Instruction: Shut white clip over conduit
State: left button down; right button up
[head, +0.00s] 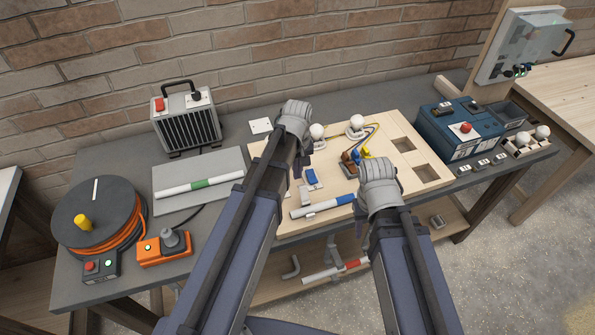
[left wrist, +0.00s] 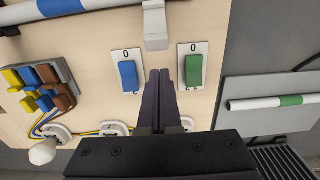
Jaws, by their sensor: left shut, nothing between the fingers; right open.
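The white conduit with a blue band (head: 322,207) lies along the front of the wooden board; part of it shows at the top of the left wrist view (left wrist: 95,4). The white clip (left wrist: 155,25) is at the conduit, its pale arm sticking out toward the switches; it also shows small in the head view (head: 305,195). I cannot tell its exact closure. My left gripper (left wrist: 160,75) is shut and empty, its tips between the blue switch (left wrist: 129,76) and green switch (left wrist: 194,70), apart from the clip. My right gripper (head: 378,185) is open, right of the conduit; its fingers are mostly hidden.
Coloured wire connectors (left wrist: 40,88) and lamp bulbs (head: 356,122) stand on the board. A conduit with a green band (head: 200,186) lies on a grey panel at left. A cable reel (head: 98,215), heater (head: 187,120) and blue toolbox (head: 460,130) stand around the board.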

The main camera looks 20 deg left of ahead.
pick_arm(q)
jog(key=shift+s+d, duration=0.85)
jog(key=shift+s, duration=0.4)
jog(key=shift+s+d, duration=0.85)
jog(key=shift+s, duration=0.35)
jog(key=shift+s+d, duration=0.85)
jog(key=shift+s, duration=0.4)
jog(key=shift+r, duration=0.1)
jog(key=r+p, duration=0.4)
jog(key=p, duration=0.1)
jog(key=shift+w+a+r, duration=0.15)
jog(key=shift+w+r, duration=0.05)
jog(key=shift+r, duration=0.2)
jog(key=shift+s, duration=0.1)
jog(key=shift+s+d, duration=0.5)
jog(key=shift+s, duration=0.2)
jog(key=shift+r, duration=0.15)
